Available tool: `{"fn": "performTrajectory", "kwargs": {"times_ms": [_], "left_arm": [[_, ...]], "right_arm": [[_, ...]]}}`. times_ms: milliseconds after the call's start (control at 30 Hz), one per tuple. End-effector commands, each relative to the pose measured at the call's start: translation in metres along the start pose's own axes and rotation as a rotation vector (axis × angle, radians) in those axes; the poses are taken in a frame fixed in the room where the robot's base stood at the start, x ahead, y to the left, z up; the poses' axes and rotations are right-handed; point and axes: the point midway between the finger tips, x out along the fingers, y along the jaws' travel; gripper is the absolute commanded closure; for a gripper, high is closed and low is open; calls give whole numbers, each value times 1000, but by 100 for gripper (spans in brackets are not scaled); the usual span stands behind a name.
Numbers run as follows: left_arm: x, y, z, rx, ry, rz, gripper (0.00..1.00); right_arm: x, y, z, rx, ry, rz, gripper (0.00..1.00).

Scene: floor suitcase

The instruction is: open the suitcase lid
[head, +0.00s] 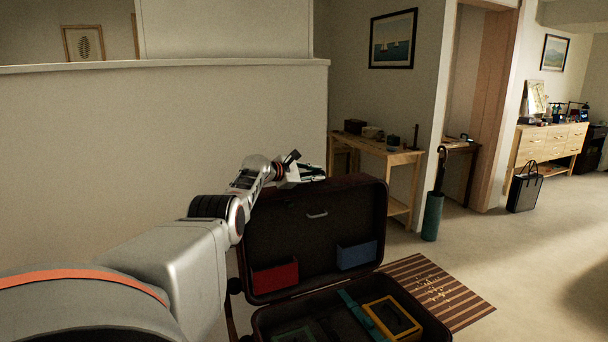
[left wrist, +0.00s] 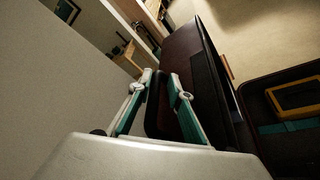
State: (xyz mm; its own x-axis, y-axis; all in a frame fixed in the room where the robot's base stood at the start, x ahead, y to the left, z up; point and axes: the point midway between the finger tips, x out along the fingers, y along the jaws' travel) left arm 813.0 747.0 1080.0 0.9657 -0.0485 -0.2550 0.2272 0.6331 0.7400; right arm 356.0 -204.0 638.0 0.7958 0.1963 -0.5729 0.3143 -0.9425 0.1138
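The dark brown suitcase stands on the floor in the head view, its lid (head: 318,238) raised about upright and its base (head: 345,296) exposed. The lid's inside shows a small pale handle, a red pocket and a blue pocket. My left gripper (head: 300,172) is at the top edge of the lid, towards its left half. In the left wrist view its two fingers (left wrist: 160,82) stand apart, with a dark reddish part between them. Whether they touch it I cannot tell. The lid (left wrist: 196,75) also runs along beside the fingers there. My right gripper is not in view.
The base holds a yellow frame (head: 391,318) and a teal strap. A striped mat (head: 435,290) lies right of the suitcase. A wooden side table (head: 372,152) and a teal umbrella stand (head: 432,215) are behind it. A pale half wall (head: 120,150) rises at left.

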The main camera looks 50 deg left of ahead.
Motion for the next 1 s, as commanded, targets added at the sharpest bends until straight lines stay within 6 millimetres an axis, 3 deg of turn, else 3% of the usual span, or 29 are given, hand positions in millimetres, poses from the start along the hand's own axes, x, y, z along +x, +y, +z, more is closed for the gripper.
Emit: {"fn": "performTrajectory", "kwargs": {"times_ms": [567, 1000], "left_arm": [[-31, -3, -1, 6, 4, -5, 82], [-90, -2, 0, 7, 3, -4, 82]], "right_arm": [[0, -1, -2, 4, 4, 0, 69], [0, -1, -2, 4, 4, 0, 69]]}}
